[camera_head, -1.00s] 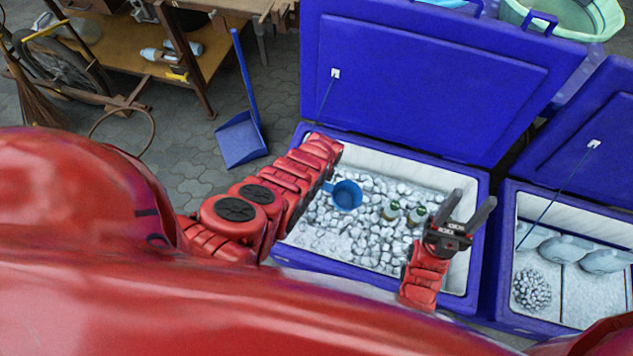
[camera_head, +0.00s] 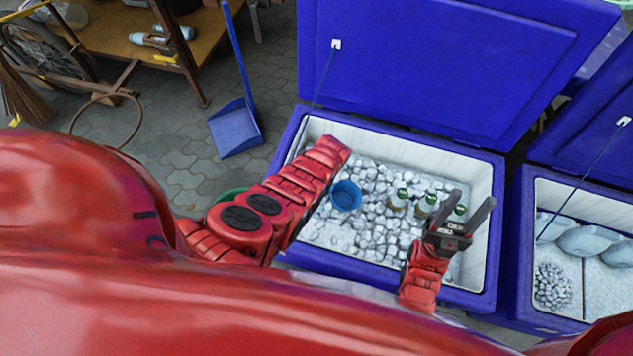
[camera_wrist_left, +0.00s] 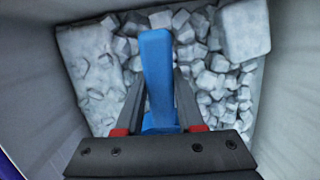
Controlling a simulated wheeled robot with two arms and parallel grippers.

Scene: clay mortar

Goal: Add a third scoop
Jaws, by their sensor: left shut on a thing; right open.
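The blue scoop (camera_head: 346,196) is over the ice (camera_head: 375,225) in the left cooler (camera_head: 285,160), its cup facing up. I see no ice in the cup. In the left wrist view, my left gripper (camera_wrist_left: 160,78) is shut on the scoop's blue handle (camera_wrist_left: 157,60), with ice blocks below. In the head view my left forearm hides that gripper. My right gripper (camera_head: 470,213) is open and empty above the right part of the same cooler. The right cooler (camera_head: 525,240) holds grey fish (camera_head: 582,241) and a small heap of ice (camera_head: 552,287) at its left.
Several green-capped bottles (camera_head: 424,205) stand in the ice beside my right gripper. The raised blue lid (camera_head: 420,70) blocks the back. A blue dustpan (camera_head: 236,130) and a wooden bench (camera_head: 130,40) are at the left. A green rim (camera_head: 226,194) shows behind my left arm.

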